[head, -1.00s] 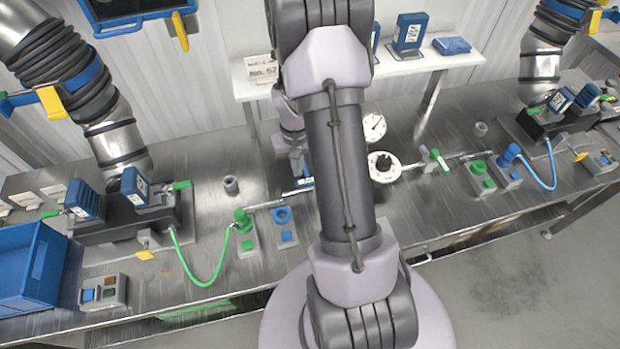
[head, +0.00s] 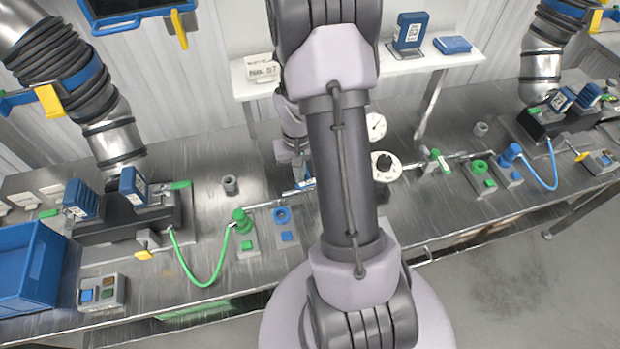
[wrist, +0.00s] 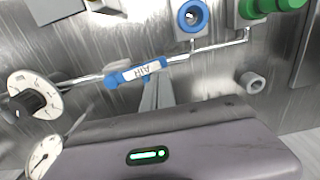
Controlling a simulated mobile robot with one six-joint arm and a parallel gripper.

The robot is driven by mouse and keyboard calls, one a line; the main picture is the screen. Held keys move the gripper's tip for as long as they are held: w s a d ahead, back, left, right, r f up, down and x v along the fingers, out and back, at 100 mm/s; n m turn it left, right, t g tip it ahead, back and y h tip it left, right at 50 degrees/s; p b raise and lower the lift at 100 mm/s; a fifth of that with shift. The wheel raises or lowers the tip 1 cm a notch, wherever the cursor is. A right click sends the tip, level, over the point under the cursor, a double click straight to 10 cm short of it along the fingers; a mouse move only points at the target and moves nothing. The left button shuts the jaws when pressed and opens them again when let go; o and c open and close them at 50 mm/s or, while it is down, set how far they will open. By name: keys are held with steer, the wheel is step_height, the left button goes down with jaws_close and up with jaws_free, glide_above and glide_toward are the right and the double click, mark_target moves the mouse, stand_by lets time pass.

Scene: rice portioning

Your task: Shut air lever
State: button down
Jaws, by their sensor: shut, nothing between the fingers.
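The air lever (wrist: 138,73) is a blue handle with a white AIR label in the wrist view. It lies roughly in line with the thin metal pipe (wrist: 210,47). In the head view the lever (head: 306,184) shows only in part beside my arm. My gripper (wrist: 152,84) is shut and empty, its fingers close below the lever's middle. I cannot tell whether they touch it. In the head view the fingertips are largely hidden.
A round white dial with a black knob (wrist: 30,101) and a gauge (wrist: 44,157) are left of the lever in the wrist view. A blue ring fitting (wrist: 192,16) and a green fitting (wrist: 262,6) stand beyond the pipe. A grey cylinder (wrist: 253,83) stands to the right.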

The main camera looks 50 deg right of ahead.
steer(key=shift+s, duration=0.1)
steer(key=shift+s+a+b, duration=0.3)
steer(key=shift+s+a, duration=0.25)
steer(key=shift+s, duration=0.35)
steer(key=shift+s+a, duration=0.15)
steer(key=shift+s, duration=0.4)
steer(key=shift+s+a, duration=0.15)
steer(key=shift+s, duration=0.35)
steer(key=shift+s+b, duration=0.4)
steer(key=shift+s, duration=0.7)
